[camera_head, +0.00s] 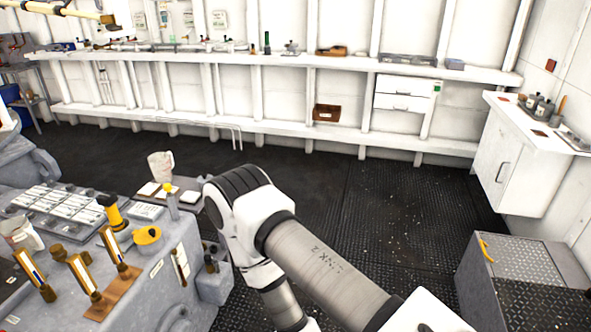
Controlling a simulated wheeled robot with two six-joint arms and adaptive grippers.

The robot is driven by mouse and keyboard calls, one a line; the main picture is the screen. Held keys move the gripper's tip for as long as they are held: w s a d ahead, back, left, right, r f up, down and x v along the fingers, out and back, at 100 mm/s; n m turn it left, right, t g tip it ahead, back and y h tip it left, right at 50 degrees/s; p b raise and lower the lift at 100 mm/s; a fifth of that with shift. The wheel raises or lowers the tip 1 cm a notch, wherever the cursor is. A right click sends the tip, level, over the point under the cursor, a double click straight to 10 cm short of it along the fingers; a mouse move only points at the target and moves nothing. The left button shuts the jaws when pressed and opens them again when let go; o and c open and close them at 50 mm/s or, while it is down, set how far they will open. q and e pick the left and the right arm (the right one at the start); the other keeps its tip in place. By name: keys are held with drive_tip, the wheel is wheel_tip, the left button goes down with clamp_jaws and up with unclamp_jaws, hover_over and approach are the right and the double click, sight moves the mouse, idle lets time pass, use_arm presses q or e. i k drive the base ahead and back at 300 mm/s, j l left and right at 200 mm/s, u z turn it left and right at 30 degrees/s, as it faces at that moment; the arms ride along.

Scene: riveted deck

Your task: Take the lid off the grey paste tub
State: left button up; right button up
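I cannot make out a grey paste tub or its lid for certain. Small grey containers (540,107) stand on the white cabinet at the right, too small to identify. A white jug-like vessel (160,165) stands at the back of the grey workbench at the left. My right arm reaches in from the lower right, bends at mid-picture and runs down out of the bottom edge. Its gripper is out of view. My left arm and gripper do not show.
The grey bench (150,290) holds a yellow-and-black torch-like tool (113,212), a yellow scoop-like piece (147,236) and several brass upright fittings. A long white shelf (290,60) lines the back wall. A grey chest (520,280) stands lower right. Dark floor (380,200) between is clear.

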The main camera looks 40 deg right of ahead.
sight(202, 179)
drive_tip(key=z, duration=0.85)
drive_tip(key=i+l+u, duration=0.1)
drive_tip(key=u, duration=0.3)
drive_tip(key=i+l+u, duration=0.1)
drive_tip(key=u, duration=0.25)
drive_tip(key=l+u, duration=0.15)
drive_tip(key=u, duration=0.25)
drive_tip(key=i+l+u, duration=0.1)
drive_tip(key=u, duration=0.3)
drive_tip(key=l, duration=0.1)
